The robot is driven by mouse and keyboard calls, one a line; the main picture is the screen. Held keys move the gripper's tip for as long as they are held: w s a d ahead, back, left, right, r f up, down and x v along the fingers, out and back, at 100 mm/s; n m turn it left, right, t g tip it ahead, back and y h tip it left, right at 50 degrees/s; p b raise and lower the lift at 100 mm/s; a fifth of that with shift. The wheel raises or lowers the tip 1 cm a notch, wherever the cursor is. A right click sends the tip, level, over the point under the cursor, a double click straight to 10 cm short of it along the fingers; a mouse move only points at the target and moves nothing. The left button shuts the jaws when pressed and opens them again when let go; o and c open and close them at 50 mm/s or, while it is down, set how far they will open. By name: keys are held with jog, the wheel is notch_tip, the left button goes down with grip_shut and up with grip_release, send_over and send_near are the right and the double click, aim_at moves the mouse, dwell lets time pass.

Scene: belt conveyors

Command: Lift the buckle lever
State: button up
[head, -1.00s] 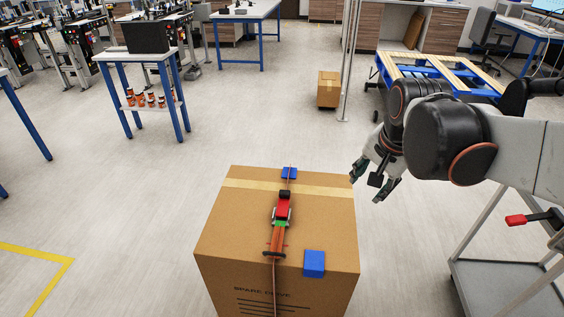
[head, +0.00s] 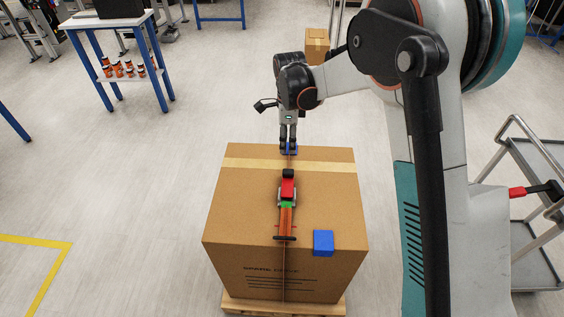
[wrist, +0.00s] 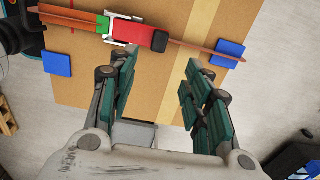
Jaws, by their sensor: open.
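A large cardboard box (head: 235,205) carries a brown strap (head: 284,262) across its top and down its near side. The buckle (head: 287,195) lies on the strap near the top's middle, with a red lever (head: 288,188), a black end and a green part (head: 287,205). The red lever also shows in the wrist view (wrist: 148,38), lying flat along the strap. My gripper (head: 289,148) is over the box's far edge, beyond the buckle. In the wrist view, my gripper (wrist: 160,62) is open and empty, its fingers apart, with the red lever ahead of the fingertips.
One blue block (head: 323,243) sits at the box's near right; another (wrist: 230,47) lies under the strap at the far edge, mostly hidden in the head view. The box stands on a wooden pallet (head: 240,307). A grey cart (head: 530,240) is at right.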

aim_at(287, 171)
notch_tip(287, 171, down, 14)
jog(key=b, duration=0.4)
jog(key=shift+a, duration=0.1)
jog(key=shift+w, duration=0.1)
grip_shut()
